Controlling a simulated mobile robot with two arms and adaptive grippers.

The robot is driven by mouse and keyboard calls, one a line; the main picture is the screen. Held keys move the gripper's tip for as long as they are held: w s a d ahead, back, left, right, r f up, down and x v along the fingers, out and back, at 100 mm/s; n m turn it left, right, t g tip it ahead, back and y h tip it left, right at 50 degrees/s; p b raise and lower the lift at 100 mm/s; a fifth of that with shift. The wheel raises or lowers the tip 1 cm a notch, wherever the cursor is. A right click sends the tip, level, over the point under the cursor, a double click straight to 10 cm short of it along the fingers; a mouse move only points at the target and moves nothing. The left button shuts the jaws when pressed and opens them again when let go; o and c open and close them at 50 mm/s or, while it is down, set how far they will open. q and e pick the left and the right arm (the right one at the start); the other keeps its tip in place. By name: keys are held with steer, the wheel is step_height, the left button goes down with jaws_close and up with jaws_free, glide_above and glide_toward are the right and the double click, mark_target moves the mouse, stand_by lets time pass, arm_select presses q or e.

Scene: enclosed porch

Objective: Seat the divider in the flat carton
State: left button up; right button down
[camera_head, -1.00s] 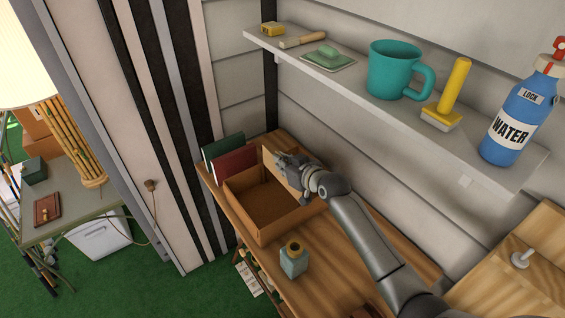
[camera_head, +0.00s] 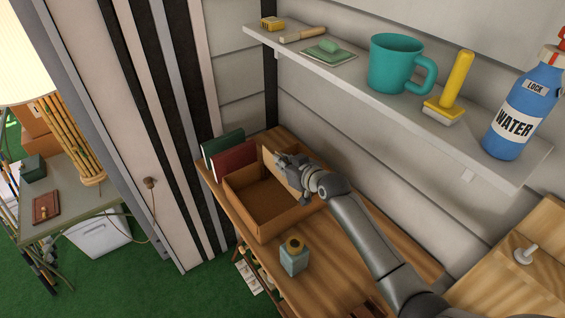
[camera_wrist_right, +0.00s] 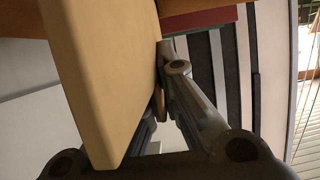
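The flat carton (camera_head: 243,212) is an open brown box on the wooden bench, with its inner floor partly visible. The divider (camera_head: 268,163) is a thin tan panel at the carton's far side, partly hidden by my right gripper (camera_head: 284,162). In the right wrist view the divider (camera_wrist_right: 105,70) is a broad pale panel running down between the fingers. My right gripper (camera_wrist_right: 160,95) appears shut on it; one finger shows on its right, the other is hidden behind it. Whether the divider's lower edge touches the carton floor cannot be seen. My left gripper is not in view.
Green (camera_head: 222,145) and red (camera_head: 235,159) books stand behind the carton at left. A shelf (camera_head: 345,77) above holds a teal mug (camera_head: 391,65), a yellow-handled tool (camera_head: 455,82) and a water bottle (camera_head: 520,115).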

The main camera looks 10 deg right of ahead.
mark_target(282, 180)
steer(key=shift+f+b, duration=2.8)
steer(key=shift+f, duration=0.9)
stand_by(1.2)
steer(key=c, duration=1.6)
jaws_free()
steer(key=shift+o, duration=0.4)
steer(key=o, duration=0.6)
steer(key=shift+s+d+r+p, duration=0.3)
steer(key=shift+s+r+p, duration=0.4)
steer(key=shift+p, duration=0.4)
steer(key=shift+s+d+r+p, duration=0.25)
steer(key=shift+s+r+p, duration=0.45)
steer(key=shift+p, duration=0.4)
steer(key=shift+s+d+r+p, duration=0.3)
steer(key=shift+s+r+p, duration=0.4)
steer(key=shift+p, duration=0.4)
steer(key=shift+f, duration=0.1)
